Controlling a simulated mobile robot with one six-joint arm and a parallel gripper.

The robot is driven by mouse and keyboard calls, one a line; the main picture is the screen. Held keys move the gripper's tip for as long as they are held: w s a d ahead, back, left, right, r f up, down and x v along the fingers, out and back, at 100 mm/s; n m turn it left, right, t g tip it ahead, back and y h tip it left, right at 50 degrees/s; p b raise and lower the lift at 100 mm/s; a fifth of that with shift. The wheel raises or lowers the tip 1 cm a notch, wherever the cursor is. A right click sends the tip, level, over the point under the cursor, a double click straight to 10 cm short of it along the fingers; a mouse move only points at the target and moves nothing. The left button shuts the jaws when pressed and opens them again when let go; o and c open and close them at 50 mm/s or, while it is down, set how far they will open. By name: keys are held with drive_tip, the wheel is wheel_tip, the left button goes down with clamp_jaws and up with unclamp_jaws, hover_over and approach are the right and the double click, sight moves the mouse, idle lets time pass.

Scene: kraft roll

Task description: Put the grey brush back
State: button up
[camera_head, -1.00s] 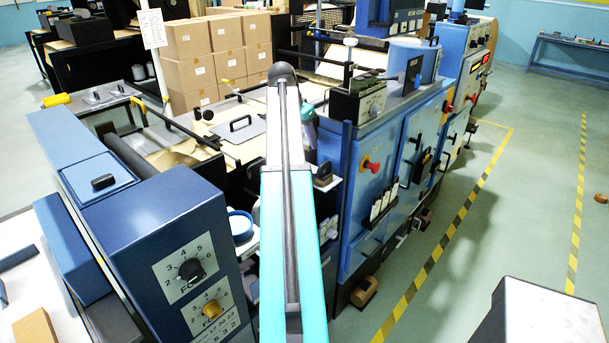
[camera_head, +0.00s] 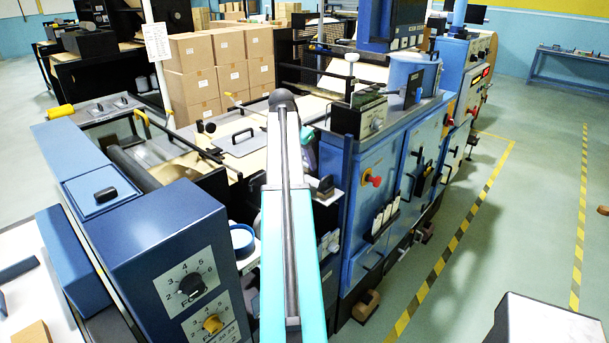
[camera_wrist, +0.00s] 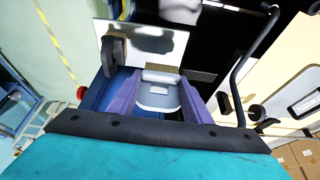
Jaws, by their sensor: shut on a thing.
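My gripper (camera_wrist: 160,84) has two purple fingers, one on each side of a grey brush (camera_wrist: 158,97) in the wrist view. It is shut on the brush. The brush has a pale grey body, with a short row of tan bristles at its far end. In the head view my teal arm reaches up the middle, and a small purple part of the gripper shows beside its far end. The brush cannot be made out there. I cannot tell from these views where the brush's place is.
A pale plate with a dark upright piece (camera_wrist: 115,50) lies just beyond the fingers in the wrist view. A black bent rail (camera_wrist: 243,65) stands to the right. The blue machine (camera_head: 377,190) flanks my arm, with stacked cartons (camera_head: 218,70) behind. The floor right of it is open.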

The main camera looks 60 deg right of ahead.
drive_tip(key=shift+f+p, duration=0.3)
drive_tip(key=shift+f, duration=1)
drive_tip(key=shift+f+p, duration=0.7)
drive_tip(key=shift+f, duration=1.15)
drive_tip(key=shift+f, duration=0.15)
drive_tip(key=o, duration=1)
drive_tip(key=shift+r, duration=0.3)
drive_tip(key=b+v, duration=0.3)
drive_tip(key=v, duration=0.8)
drive_tip(key=shift+a+r, duration=0.2)
drive_tip(key=shift+r, duration=0.15)
